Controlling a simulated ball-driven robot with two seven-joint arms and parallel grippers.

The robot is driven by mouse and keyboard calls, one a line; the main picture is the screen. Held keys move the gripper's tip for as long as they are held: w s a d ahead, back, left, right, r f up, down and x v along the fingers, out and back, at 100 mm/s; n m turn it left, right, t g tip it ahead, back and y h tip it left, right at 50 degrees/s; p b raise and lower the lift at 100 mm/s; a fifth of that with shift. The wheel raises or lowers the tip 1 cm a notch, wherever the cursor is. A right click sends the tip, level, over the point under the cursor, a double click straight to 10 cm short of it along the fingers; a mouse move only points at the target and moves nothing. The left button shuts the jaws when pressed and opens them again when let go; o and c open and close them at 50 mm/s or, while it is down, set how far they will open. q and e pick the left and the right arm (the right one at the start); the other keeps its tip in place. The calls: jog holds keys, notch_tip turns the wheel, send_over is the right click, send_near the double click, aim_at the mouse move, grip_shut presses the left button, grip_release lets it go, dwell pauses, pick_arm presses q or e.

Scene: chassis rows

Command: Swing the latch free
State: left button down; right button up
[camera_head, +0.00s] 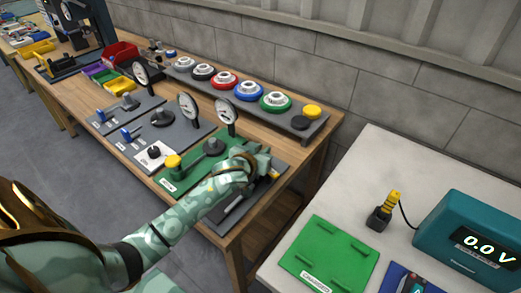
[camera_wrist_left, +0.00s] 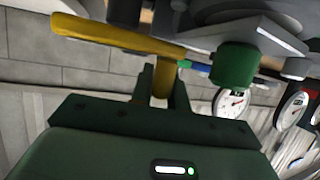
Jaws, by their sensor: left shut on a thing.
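The latch is a yellow bar (camera_wrist_left: 115,38) with a short yellow post in the left wrist view. My left gripper (camera_wrist_left: 161,85) is shut on the post, with a dark green finger on each side. In the head view my left gripper (camera_head: 256,168) is over the right end of the row of panels, above a dark panel (camera_head: 228,210). There the gripper and wrist hide most of the latch. A green cylinder (camera_wrist_left: 237,66) stands close beside the latch in the wrist view. My right gripper is not in view.
A green panel (camera_head: 190,180) with a yellow knob and gauge is left of the gripper. Gauges stand behind it. A rack of coloured round knobs (camera_head: 250,92) runs along the back. A pale table (camera_head: 400,160) with a teal meter (camera_head: 470,235) is at right.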

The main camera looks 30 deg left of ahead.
pick_arm(q)
jog(key=shift+w+d+r+m+h+p, duration=0.1)
jog(key=shift+w+m+h+p, duration=0.05)
jog(key=shift+m+h+p, duration=0.35)
jog(key=shift+w+r+m+h+p, duration=0.1)
jog(key=shift+w+m+h+p, duration=0.05)
jog(key=shift+m+h+p, duration=0.35)
jog(key=shift+w+m+h, duration=0.15)
jog(key=shift+m+h, duration=0.15)
jog(key=shift+h, duration=0.3)
jog(key=shift+w+d+f+m+h, duration=0.1)
jog(key=shift+w+d+m+h, duration=0.1)
jog(key=shift+m+h, duration=0.2)
jog(key=shift+w+d+f+m+h, duration=0.1)
jog(key=shift+w+m+h, duration=0.05)
jog(key=shift+m+h, duration=0.35)
jog(key=shift+w+d+f+m+g+h+b, duration=0.15)
jog(key=shift+d+m+g+h+b, duration=0.2)
jog(key=shift+m+h+b, duration=0.35)
jog(key=shift+w+d+m+g+h+b, duration=0.2)
jog(key=shift+m+h+b, duration=0.4)
jog(key=shift+h+b, duration=0.45)
jog(key=shift+d+m+g+h+b, duration=0.5)
jog(key=shift+m+b, duration=0.2)
jog(key=shift+b, duration=0.35)
jog(key=shift+a, duration=0.1)
jog(key=shift+r, duration=0.2)
